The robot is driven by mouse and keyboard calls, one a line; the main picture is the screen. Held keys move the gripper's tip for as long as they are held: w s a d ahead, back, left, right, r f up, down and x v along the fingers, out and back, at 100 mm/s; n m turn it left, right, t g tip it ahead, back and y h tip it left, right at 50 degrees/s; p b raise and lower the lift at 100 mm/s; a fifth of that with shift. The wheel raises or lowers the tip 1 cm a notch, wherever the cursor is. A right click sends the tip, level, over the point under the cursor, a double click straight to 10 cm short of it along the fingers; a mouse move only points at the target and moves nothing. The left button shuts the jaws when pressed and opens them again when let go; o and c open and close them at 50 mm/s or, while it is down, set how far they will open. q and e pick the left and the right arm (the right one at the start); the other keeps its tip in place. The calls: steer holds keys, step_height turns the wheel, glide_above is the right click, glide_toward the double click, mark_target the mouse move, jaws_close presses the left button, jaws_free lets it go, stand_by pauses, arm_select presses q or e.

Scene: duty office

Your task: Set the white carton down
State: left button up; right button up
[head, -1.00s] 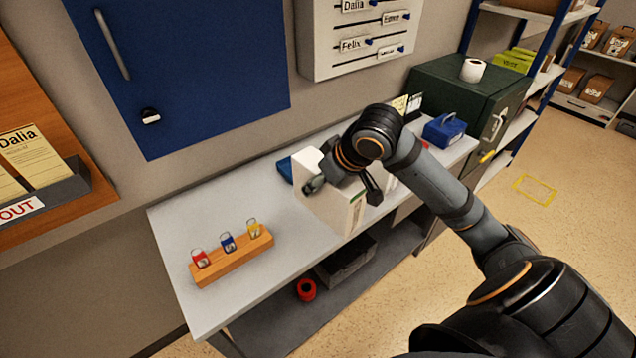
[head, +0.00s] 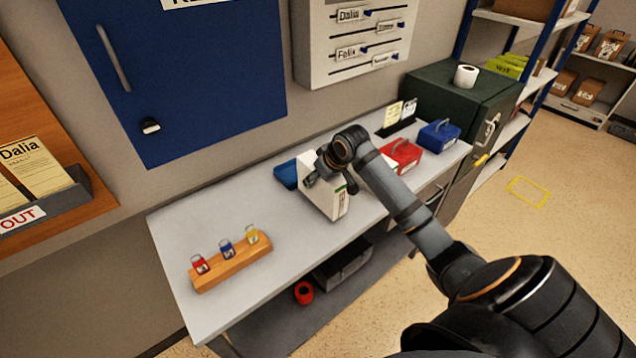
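The white carton (head: 322,202) stands about upright at the middle of the grey table (head: 195,235). Its base looks at or very near the tabletop; I cannot tell for sure that it touches. My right gripper (head: 331,183) reaches in from the right and is around the carton's upper part, one finger on each side, shut on it. The wrist hides some of the carton's top and back. My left gripper is not in view.
A blue item (head: 286,175) lies behind the carton. A red box (head: 402,155) and a blue box (head: 439,135) stand to the right. A wooden block (head: 232,266) with red, blue and yellow tags is at left. The tabletop between block and carton is free.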

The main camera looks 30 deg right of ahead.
steer(key=f, duration=0.1)
steer(key=f+p, duration=0.1)
steer(key=f, duration=0.1)
steer(key=shift+w+d, duration=0.1)
steer(key=shift+w, duration=0.1)
steer(key=shift+f, duration=0.3)
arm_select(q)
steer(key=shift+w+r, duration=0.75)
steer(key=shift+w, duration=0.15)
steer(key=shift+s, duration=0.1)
arm_select(e)
steer(key=o, duration=1.4)
steer(key=shift+f, duration=0.15)
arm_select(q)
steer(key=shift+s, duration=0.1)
